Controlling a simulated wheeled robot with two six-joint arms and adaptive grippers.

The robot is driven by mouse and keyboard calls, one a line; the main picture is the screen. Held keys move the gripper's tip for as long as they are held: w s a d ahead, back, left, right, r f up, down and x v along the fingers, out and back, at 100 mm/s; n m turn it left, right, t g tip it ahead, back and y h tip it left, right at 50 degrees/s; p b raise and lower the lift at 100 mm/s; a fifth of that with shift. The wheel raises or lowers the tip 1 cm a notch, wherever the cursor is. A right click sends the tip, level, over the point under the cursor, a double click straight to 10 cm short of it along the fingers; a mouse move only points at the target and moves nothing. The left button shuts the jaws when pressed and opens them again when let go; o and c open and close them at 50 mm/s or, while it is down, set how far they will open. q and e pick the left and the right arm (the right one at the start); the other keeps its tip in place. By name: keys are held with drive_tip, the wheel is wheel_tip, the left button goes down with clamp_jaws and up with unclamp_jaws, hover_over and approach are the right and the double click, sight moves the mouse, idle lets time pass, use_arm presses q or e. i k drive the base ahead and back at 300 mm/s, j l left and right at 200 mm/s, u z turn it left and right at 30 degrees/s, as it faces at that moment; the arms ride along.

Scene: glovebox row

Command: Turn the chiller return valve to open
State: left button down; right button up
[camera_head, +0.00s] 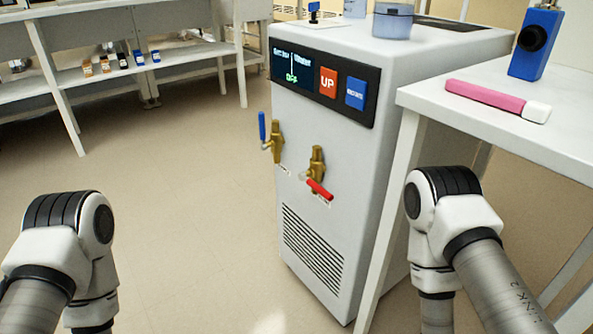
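The chiller is a tall grey-white cabinet (345,215) in the middle of the view. Two brass valves stick out of its front. The left valve (276,141) has a blue handle (262,127) standing upright. The right valve (317,163) has a red handle (319,190) that slants down to the right, nearly level. Small labels sit by both valves, too small to read, so I cannot tell which is the return valve. Neither gripper is in view; only my arm links show at lower left and lower right, apart from the valves.
A dark panel (307,83) has a display, an orange UP button (328,82) and a blue button (356,93). A white table (480,124) with a pink bar (485,97) and a blue device (536,45) stands close on the right. The floor (190,190) left of the chiller is clear.

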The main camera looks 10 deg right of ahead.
sight(302, 176)
drive_tip(key=k, duration=0.5)
drive_tip(key=k+z, duration=0.1)
drive_tip(key=z, duration=0.3)
drive_tip(key=i+l+z, duration=0.1)
drive_tip(key=z, duration=0.25)
drive_tip(key=i, duration=0.1)
